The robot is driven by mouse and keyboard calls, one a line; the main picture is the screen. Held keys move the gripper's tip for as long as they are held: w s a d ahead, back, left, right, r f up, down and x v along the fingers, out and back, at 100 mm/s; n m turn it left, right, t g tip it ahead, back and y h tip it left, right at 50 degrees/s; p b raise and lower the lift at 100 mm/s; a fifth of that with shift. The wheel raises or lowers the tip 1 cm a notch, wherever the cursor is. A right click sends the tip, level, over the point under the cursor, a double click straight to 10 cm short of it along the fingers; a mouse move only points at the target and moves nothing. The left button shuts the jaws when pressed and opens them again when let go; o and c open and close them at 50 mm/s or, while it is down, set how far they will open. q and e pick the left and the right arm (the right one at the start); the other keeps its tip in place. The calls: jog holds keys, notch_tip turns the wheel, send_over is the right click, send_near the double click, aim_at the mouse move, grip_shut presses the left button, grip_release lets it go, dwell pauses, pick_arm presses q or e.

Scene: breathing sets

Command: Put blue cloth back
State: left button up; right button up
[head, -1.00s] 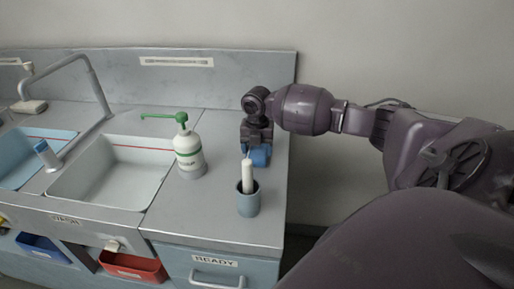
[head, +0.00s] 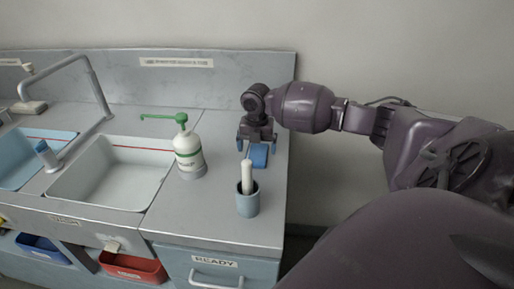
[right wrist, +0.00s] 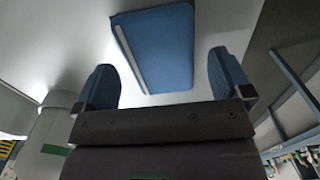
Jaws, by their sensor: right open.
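The blue cloth (head: 259,156) lies on the grey counter at the back right, behind the cup. The right wrist view shows it as a flat blue rectangle (right wrist: 165,50) with a pale stripe along one side. My right gripper (head: 257,146) is open, with its blue-tipped fingers spread to either side of the cloth. In the right wrist view the gripper (right wrist: 165,78) has nothing between its fingers, and the cloth lies beyond them, apart from both. My left gripper is not in view.
A blue-grey cup (head: 248,203) holding a white cylinder stands in front of the cloth. A white pump bottle (head: 189,154) with a green top stands to the left, beside the sink (head: 112,175). A drawer labelled READY (head: 214,268) is below the counter.

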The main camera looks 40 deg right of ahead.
aim_at(257, 151)
notch_tip(257, 151, up, 11)
jog(key=shift+p, duration=0.3)
jog(key=shift+f, duration=0.1)
dwell(0.5)
